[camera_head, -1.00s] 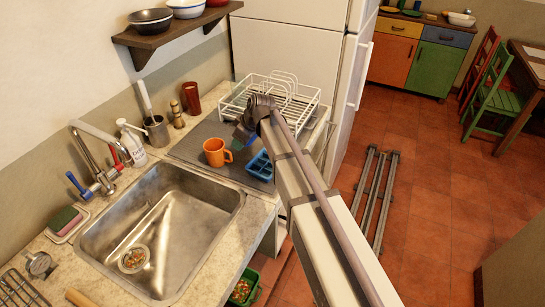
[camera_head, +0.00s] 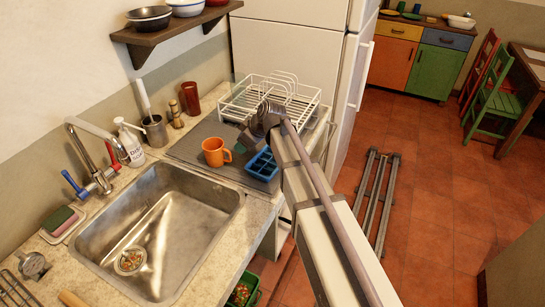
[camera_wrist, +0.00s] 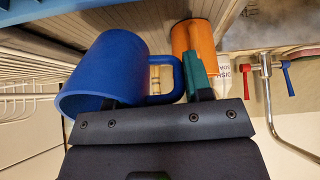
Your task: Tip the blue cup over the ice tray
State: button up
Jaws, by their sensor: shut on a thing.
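The blue cup (camera_wrist: 110,65) fills the left of the wrist view, tilted, with its rim toward the lower left and its handle to the right. My gripper (camera_wrist: 155,90) is shut on its handle; a green finger shows at the right of the handle. In the head view my gripper (camera_head: 248,138) is above the counter's right end, and the cup is hidden or too small to pick out. The blue ice tray (camera_head: 263,164) lies on the grey mat, just below my gripper in the picture. I cannot make out what is in the tray.
An orange mug (camera_head: 214,152) stands just left of the tray, and also shows in the wrist view (camera_wrist: 196,42). A white dish rack (camera_head: 260,97) is behind my gripper. The sink (camera_head: 160,230) and tap (camera_head: 98,150) are at the left.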

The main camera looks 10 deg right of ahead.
jog(key=shift+s+d+f+b, duration=0.1)
jog(key=shift+d+f+b, duration=0.05)
jog(key=shift+f+b, duration=0.15)
jog(key=shift+s+d+t+y+b, duration=0.15)
jog(key=shift+t+y+b, duration=0.55)
jog(key=shift+y+b, duration=0.2)
dwell(0.3)
jog(key=shift+r+t+y+b, duration=0.3)
jog(key=shift+t+y+b, duration=0.25)
jog(key=shift+b, duration=0.2)
dwell(0.8)
jog(key=shift+s+d+r+t+y, duration=0.15)
jog(key=shift+r+t+y, duration=0.5)
jog(key=shift+r, duration=0.45)
jog(key=shift+s+d+r+t+y, duration=0.1)
jog(key=shift+r+t+y, duration=0.3)
jog(key=shift+r+y, duration=0.55)
dwell(1.1)
jog(key=shift+s+d+r+t+y+b, duration=0.2)
jog(key=shift+d+r+t+y, duration=0.1)
jog(key=shift+r, duration=0.3)
jog(key=shift+s+d+r+t+y+b, duration=0.15)
jog(key=shift+s+d+r+t, duration=0.1)
jog(key=shift+r, duration=0.3)
jog(key=shift+d+y+b, duration=0.1)
jog(key=shift+y+b, duration=0.2)
jog(key=shift+b, duration=0.05)
dwell(0.3)
